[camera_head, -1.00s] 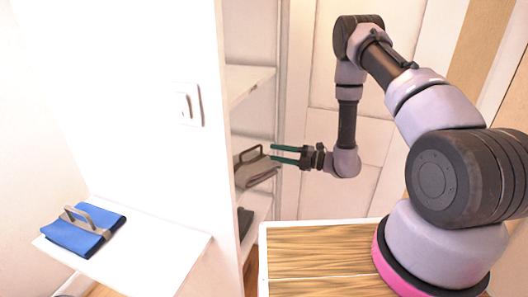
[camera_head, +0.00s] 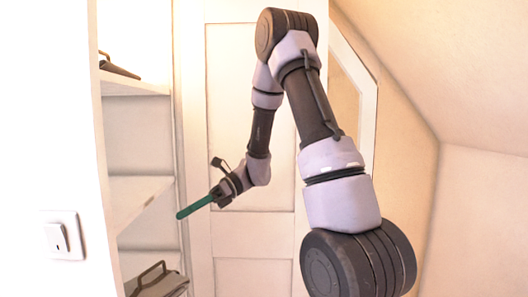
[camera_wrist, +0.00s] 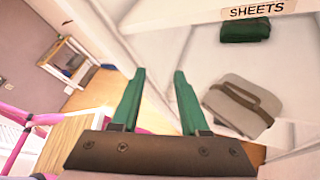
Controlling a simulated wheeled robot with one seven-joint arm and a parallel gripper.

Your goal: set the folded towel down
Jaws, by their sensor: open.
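A grey folded towel (camera_head: 165,286) with a dark strap handle lies on a shelf at the lower left of the head view, cut off by the bottom edge. In the wrist view the grey towel (camera_wrist: 228,103) rests flat on a white shelf, to the right of my fingers and clear of them. My gripper (camera_head: 181,213) hangs in front of the shelving, above and to the right of the towel in the head view. Its two green fingers stand apart with nothing between them in the wrist view (camera_wrist: 158,75).
A dark green folded cloth (camera_wrist: 245,30) lies on the shelving near a "SHEETS" label (camera_wrist: 256,10). A dark item (camera_head: 118,66) sits on an upper shelf. A pale panelled door (camera_head: 250,200) stands behind my arm. A wooden table-like piece (camera_wrist: 75,68) stands across the floor.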

